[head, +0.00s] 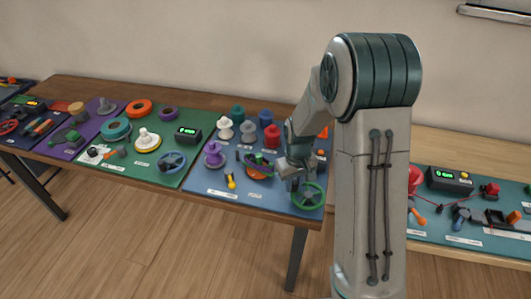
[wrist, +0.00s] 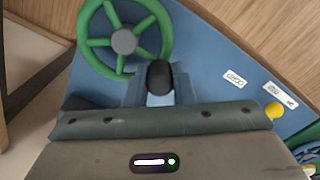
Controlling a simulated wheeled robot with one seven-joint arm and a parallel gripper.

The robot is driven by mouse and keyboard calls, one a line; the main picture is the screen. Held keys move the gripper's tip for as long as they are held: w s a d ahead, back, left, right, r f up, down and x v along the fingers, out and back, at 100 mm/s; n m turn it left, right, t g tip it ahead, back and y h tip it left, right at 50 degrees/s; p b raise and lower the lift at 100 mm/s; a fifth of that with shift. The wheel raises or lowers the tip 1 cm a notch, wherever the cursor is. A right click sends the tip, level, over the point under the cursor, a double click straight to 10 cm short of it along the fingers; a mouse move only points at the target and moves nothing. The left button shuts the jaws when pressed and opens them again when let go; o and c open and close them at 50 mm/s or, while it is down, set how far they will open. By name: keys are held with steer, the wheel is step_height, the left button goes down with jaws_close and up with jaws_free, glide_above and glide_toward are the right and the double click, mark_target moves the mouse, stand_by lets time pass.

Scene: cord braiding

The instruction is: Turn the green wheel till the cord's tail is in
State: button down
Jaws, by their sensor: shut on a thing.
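The green wheel (head: 307,196) lies at the front right corner of the blue board. In the wrist view the green wheel (wrist: 124,41) shows its spokes and grey hub at the upper left. A dark rounded piece (wrist: 159,76) sits at the rim, just beyond my gripper's palm. I cannot make out the cord's tail in either view.
The blue board (head: 205,180) carries several coloured spools, an orange disc (head: 258,172) with a dark arm over it, and a small yellow knob (head: 231,181). A green board with rings is to its left. My arm hides part of the table on the right.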

steer(key=shift+a, duration=0.1)
steer(key=c, duration=1.1)
jaws_free()
steer(key=shift+c, duration=0.2)
step_height(320, 180, up, 14)
steer(key=shift+b, duration=0.45)
steer(key=s+d+r+m+t, duration=0.1)
steer(key=s+r, duration=0.1)
steer(key=s, duration=0.8)
steer(key=s+d+r+m+t, duration=0.2)
steer(key=s+r, duration=0.1)
steer(key=s, duration=0.7)
steer(key=shift+s+m, duration=0.3)
steer(key=shift+s, duration=0.05)
